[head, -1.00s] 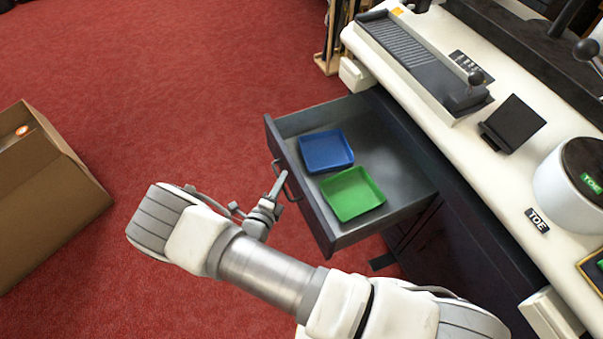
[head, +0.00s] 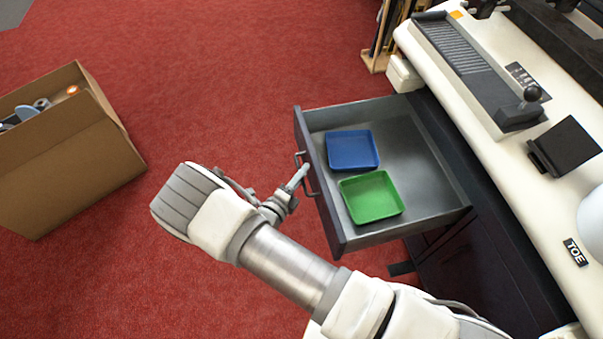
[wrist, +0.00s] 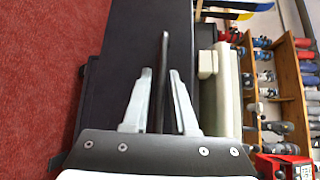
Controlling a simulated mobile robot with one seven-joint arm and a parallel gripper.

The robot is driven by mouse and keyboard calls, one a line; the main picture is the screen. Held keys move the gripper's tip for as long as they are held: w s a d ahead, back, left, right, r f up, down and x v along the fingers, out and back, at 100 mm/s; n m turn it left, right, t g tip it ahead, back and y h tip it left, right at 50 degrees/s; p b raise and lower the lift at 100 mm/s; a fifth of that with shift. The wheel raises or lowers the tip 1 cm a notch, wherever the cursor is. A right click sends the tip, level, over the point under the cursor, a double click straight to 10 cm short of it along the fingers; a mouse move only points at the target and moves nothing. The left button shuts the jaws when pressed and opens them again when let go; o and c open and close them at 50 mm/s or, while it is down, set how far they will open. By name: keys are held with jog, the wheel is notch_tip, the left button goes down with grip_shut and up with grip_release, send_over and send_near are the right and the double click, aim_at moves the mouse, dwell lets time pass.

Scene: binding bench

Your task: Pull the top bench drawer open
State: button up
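The top bench drawer (head: 425,190) is pulled well out from the dark cabinet under the bench. A blue tray (head: 352,150) and a green tray (head: 371,197) lie inside it. Its bar handle (head: 299,158) is on the dark front panel; in the wrist view the handle (wrist: 164,60) shows as a thin dark bar. My gripper (head: 302,174) is at the handle. In the wrist view my gripper (wrist: 161,72) has a finger on each side of the bar. A gap shows between the bar and the left finger; the right finger is very close to it.
A cardboard box (head: 85,145) with items inside stands on the red carpet at left. The white bench top (head: 470,120) at right carries a grey ribbed device (head: 465,60) and a black stand (head: 567,147). Carpet between box and drawer is clear.

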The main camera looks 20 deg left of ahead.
jog(key=shift+s, duration=0.1)
jog(key=s+a+r+p, duration=0.2)
jog(key=s+p, duration=0.1)
jog(key=s, duration=1.4)
jog(key=shift+a+r, duration=0.15)
jog(key=shift+r, duration=0.15)
jog(key=shift+w, duration=0.1)
